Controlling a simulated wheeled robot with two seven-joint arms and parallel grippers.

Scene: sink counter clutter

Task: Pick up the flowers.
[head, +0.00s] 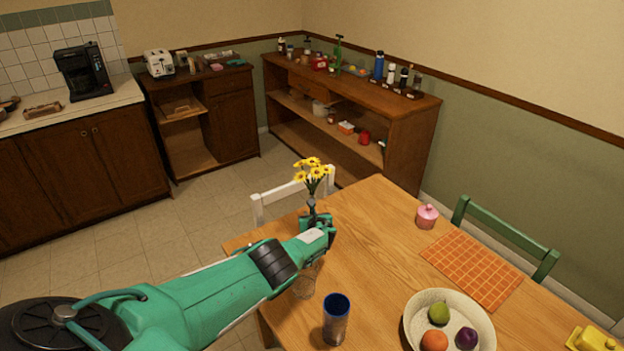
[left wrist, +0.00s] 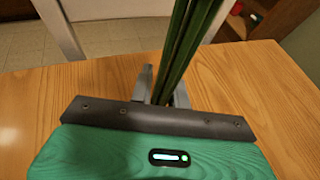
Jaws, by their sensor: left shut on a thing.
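The flowers (head: 312,173) are a bunch of yellow blooms with dark centres on green stems. In the head view they stand upright above the far left corner of the wooden table. My left gripper (head: 314,214) is at the stems below the blooms and is shut on them. In the left wrist view the green stems (left wrist: 188,50) run up between the grey fingers of my left gripper (left wrist: 163,88). The blooms are out of that view. My right gripper is not in view.
On the table (head: 375,225) are a blue cup (head: 336,318), a clear glass (head: 304,285), a fruit bowl (head: 411,319), an orange placemat (head: 471,268), a pink lidded jar (head: 427,217) and a yellow butter dish (head: 592,339). A white chair (head: 283,191) stands behind the flowers, a green chair (head: 506,236) at right.

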